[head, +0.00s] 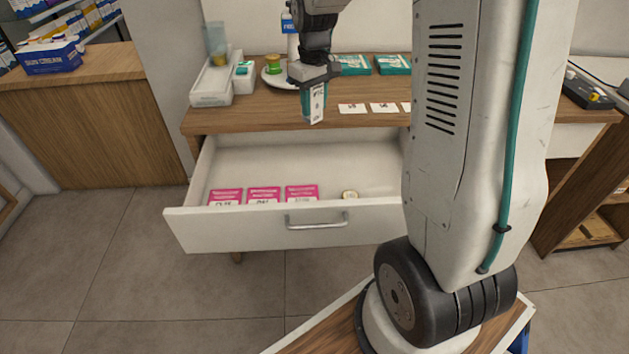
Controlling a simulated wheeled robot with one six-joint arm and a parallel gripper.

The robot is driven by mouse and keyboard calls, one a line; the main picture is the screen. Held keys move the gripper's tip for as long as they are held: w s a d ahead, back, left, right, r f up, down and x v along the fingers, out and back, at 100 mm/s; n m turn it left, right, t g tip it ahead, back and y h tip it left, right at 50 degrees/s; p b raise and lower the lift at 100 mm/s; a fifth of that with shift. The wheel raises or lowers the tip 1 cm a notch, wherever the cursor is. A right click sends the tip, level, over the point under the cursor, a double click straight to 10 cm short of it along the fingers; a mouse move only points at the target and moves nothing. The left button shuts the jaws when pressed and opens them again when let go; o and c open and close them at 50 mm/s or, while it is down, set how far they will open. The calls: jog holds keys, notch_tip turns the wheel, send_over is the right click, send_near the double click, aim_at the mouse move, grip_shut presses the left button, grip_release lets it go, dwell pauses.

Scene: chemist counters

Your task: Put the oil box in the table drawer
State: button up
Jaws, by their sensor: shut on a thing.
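My gripper (314,88) points down over the front part of the table (255,118). It is shut on a small upright white and teal box (317,106), which I take for the oil box; its label is too small to read. The box hangs at about the table's front edge, above the back of the drawer in the picture. The table drawer (245,237) is pulled open, with a metal handle on its front.
On the table stand a white tray (212,88), a plate (277,80) with a green and yellow jar (274,64), a blue and white bottle (292,40) and teal boxes (393,65). White cards (352,108) lie near the front edge. The drawer's back part looks clear; my arm hides its right end.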

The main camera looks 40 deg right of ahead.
jog(key=s+d+f+m, duration=0.8)
jog(key=s+d+f, duration=0.5)
jog(key=s+d, duration=0.3)
notch_tip(320, 180, down, 10)
jog(key=shift+d+f, duration=0.1)
jog(key=shift+d, duration=0.05)
jog(key=shift+f, duration=0.55)
jog(key=o, duration=1.1)
jog(key=shift+c, duration=0.2)
